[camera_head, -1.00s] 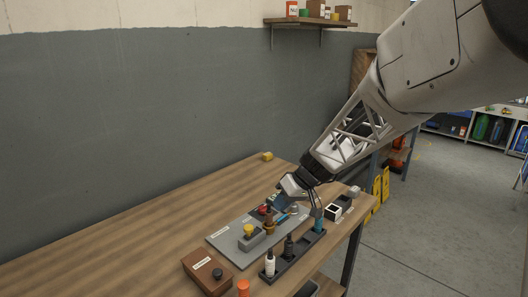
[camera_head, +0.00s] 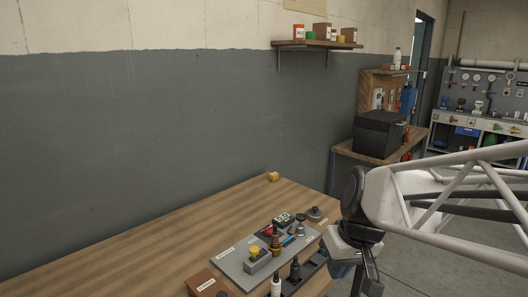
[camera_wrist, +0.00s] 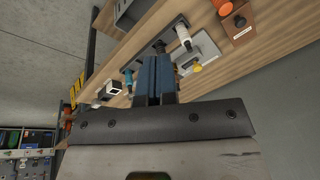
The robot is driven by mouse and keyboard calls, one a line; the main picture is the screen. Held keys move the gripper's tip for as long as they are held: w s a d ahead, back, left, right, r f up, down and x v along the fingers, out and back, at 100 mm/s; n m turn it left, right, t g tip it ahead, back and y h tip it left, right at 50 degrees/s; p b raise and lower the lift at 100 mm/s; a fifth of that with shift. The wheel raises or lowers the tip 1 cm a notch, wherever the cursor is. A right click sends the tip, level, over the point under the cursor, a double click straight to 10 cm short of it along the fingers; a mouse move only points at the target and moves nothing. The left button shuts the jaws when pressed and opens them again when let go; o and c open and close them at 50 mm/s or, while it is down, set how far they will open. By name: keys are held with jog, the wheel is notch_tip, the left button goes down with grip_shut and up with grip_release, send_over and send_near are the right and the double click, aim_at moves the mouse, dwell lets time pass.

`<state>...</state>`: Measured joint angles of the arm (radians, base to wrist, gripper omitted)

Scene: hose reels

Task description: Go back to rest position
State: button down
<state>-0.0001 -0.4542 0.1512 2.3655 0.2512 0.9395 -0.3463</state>
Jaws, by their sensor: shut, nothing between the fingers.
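My gripper (camera_wrist: 154,62) is in the wrist view with its two blue fingers together and nothing between them. In the head view, my gripper hangs at the lower right, off the bench's right end, and its lower part is partly cut off by the frame's edge. The wooden bench (camera_head: 130,262) is left of it. A grey board (camera_head: 232,262) on the bench carries a grey block with a yellow knob (camera_head: 255,250), a brown fitting (camera_head: 275,243) and a small dark-faced device (camera_head: 284,219).
A dark tray (camera_head: 311,266) holding black and white bottles lies along the bench's front edge, near my gripper. A brown box (camera_head: 203,284) stands at the front left. A wall shelf (camera_head: 318,43) and a black case (camera_head: 379,134) are farther back. The bench's left part is clear.

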jog(key=s+d+m+h, duration=0.2)
jog(key=s+d, duration=0.2)
jog(key=s, duration=0.6)
jog(key=shift+f+m+t+h, duration=0.15)
jog(key=shift+m+t+h, duration=0.15)
jog(key=shift+t, duration=0.1)
